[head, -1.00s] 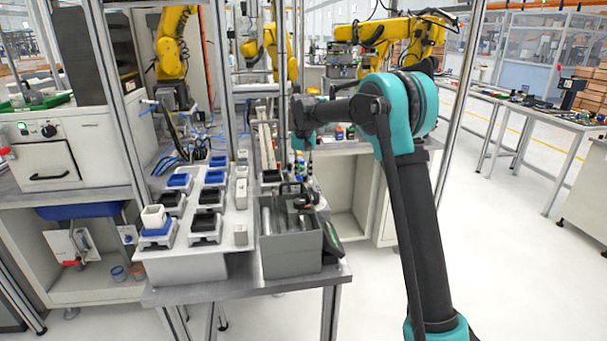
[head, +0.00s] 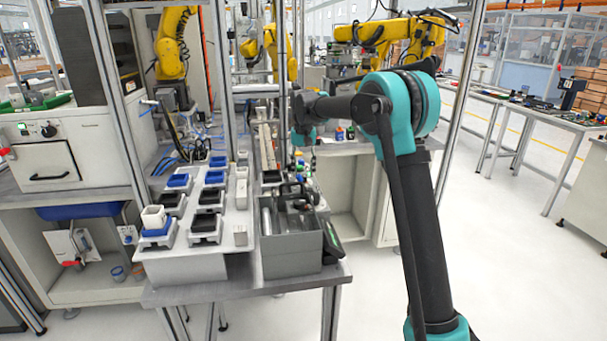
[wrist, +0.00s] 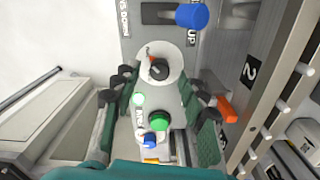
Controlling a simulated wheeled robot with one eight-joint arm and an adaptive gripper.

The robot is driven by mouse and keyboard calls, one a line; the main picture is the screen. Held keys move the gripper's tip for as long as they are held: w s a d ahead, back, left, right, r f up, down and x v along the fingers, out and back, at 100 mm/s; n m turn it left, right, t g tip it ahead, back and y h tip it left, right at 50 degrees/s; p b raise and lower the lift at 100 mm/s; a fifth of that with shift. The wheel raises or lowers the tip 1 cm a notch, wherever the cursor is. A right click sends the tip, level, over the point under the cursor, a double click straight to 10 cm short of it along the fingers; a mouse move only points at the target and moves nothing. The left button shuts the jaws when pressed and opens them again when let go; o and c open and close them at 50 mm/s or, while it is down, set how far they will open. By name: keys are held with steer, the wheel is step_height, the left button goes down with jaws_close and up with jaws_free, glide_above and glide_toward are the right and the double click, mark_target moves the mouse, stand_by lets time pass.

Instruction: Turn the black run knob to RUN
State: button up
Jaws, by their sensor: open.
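The black run knob (wrist: 158,68) shows in the wrist view on a pale round plate, with an orange-red mark at its upper left. My gripper (wrist: 162,86) is open, one dark green finger on each side of the panel below the knob. The fingers look apart from the knob; their height above it is hard to judge. In the head view my arm reaches left over the bench, and I cannot make out the gripper or this knob clearly.
An orange-tipped part (wrist: 227,109) lies right of the right finger. A grey bin (head: 291,252) stands on the bench.

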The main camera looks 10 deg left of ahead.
mark_target(304, 176)
step_height(304, 176, up, 10)
steer(key=shift+r, duration=0.2)
stand_by(0.3)
steer(key=s+d+f+t, duration=0.1)
steer(key=s+d+f, duration=0.15)
steer(key=d, duration=0.25)
steer(key=s+d+f, duration=0.2)
steer(key=s+d, duration=0.1)
steer(key=d, duration=0.3)
steer(key=s+d+f+t, duration=0.1)
steer(key=s+d+f, duration=0.5)
steer(key=s, duration=0.4)
steer(key=s+d+f+t, duration=0.1)
steer(key=s+d+f, duration=0.5)
steer(key=s, duration=0.5)
steer(key=s+d+f+t, duration=0.1)
steer(key=s+d+f, duration=0.5)
steer(key=s, duration=0.5)
step_height(304, 176, down, 3)
steer(key=shift+s+d+r+m, duration=0.2)
steer(key=shift+s+d+m, duration=0.05)
steer(key=shift+m, duration=0.15)
